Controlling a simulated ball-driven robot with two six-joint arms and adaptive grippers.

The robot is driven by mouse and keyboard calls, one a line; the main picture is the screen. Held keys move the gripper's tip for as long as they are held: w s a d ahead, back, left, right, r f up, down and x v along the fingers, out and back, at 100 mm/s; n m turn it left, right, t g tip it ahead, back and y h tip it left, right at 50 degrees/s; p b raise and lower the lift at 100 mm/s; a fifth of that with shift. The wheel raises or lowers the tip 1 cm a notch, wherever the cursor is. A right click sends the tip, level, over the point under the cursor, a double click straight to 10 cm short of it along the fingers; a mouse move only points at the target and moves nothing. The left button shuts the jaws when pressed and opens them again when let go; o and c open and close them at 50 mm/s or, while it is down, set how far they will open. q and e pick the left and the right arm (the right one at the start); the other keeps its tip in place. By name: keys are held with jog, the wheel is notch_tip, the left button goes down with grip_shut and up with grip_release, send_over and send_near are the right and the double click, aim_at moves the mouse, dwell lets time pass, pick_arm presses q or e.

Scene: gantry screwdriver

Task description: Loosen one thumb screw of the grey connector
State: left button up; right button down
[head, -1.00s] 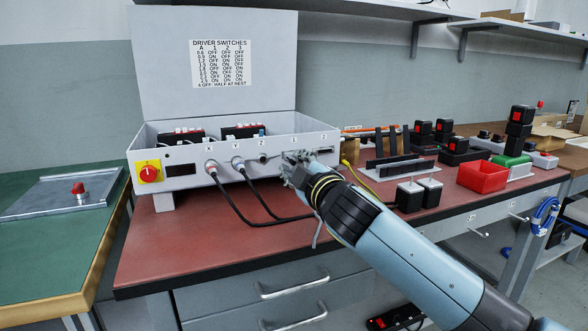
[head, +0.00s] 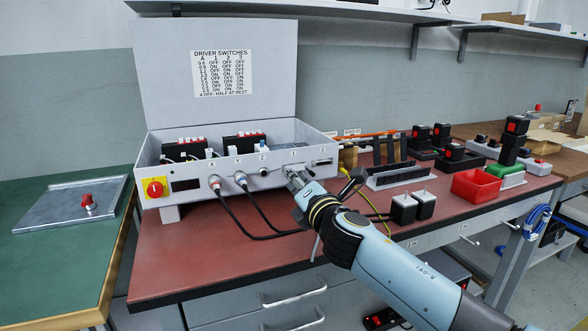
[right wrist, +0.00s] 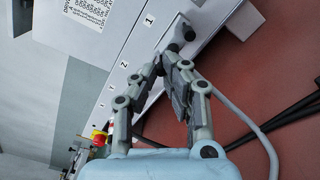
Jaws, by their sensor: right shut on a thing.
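The grey connector is at the front panel of the white control box (head: 240,172), under the label 1. In the head view my right gripper (head: 292,172) covers most of it. A dark thumb screw (right wrist: 188,32) shows at the tips of my right gripper (right wrist: 171,52). A grey cable (right wrist: 236,108) curves away beside the fingers. My left gripper is not in view.
Two black cables with round plugs (head: 215,183) hang from the panel left of my gripper. Two black-and-white blocks (head: 403,207) and a red bin (head: 478,186) stand to the right. The red-brown bench top (head: 185,255) is clear at the front left.

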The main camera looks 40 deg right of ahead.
jog(key=n+p, duration=0.2)
jog(key=n, duration=0.5)
jog(key=shift+f+n, duration=0.1)
jog(key=shift+n, duration=0.3)
jog(key=n+p, duration=0.2)
jog(key=n, duration=0.7)
jog(key=c, duration=1.6)
grip_release()
jog(key=shift+s+d, duration=0.1)
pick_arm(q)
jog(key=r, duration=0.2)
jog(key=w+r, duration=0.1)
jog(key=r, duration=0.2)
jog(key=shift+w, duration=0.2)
